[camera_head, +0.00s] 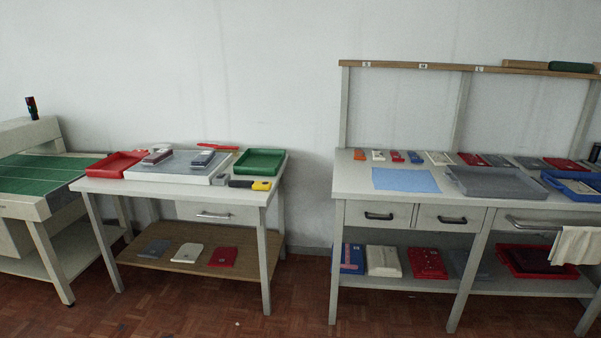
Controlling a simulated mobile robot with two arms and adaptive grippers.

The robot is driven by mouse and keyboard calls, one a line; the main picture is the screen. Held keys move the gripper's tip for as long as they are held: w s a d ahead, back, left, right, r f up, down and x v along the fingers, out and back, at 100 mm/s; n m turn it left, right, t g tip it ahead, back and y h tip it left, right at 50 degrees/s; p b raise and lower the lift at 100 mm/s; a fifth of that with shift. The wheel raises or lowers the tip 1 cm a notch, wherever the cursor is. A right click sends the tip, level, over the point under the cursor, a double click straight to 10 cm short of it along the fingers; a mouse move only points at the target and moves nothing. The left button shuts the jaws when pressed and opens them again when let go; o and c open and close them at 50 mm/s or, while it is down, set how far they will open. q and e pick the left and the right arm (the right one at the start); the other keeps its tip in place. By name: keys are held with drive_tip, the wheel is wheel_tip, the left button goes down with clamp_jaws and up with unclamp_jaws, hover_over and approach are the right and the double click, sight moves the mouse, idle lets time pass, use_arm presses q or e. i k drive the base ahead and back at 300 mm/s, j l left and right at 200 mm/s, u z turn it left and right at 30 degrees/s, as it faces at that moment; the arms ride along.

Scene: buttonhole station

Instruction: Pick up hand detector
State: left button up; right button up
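A black-and-yellow handheld device (261,185), which looks like the hand detector, lies near the front right corner of the left work table (190,194). Its yellow end points right and its dark end points left. It lies just in front of a green tray and to the right of a small grey block (221,179). Nothing is on top of it. Neither of my grippers shows in the head view.
The left table also holds a red tray (108,165), a green tray (259,162), a grey-topped panel (180,166) and a red tool (217,146). A conveyor (40,175) stands left, a larger bench (358,182) right. Bare floor (200,310) lies in front.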

sight(264, 185)
drive_tip(key=i+l+u, duration=0.3)
drive_tip(key=i+u, duration=0.15)
drive_tip(key=i+l+u, duration=0.85)
drive_tip(key=l, duration=0.25)
drive_tip(key=i+l+u, duration=0.3)
drive_tip(key=l+u, duration=0.15)
drive_tip(key=l, duration=0.25)
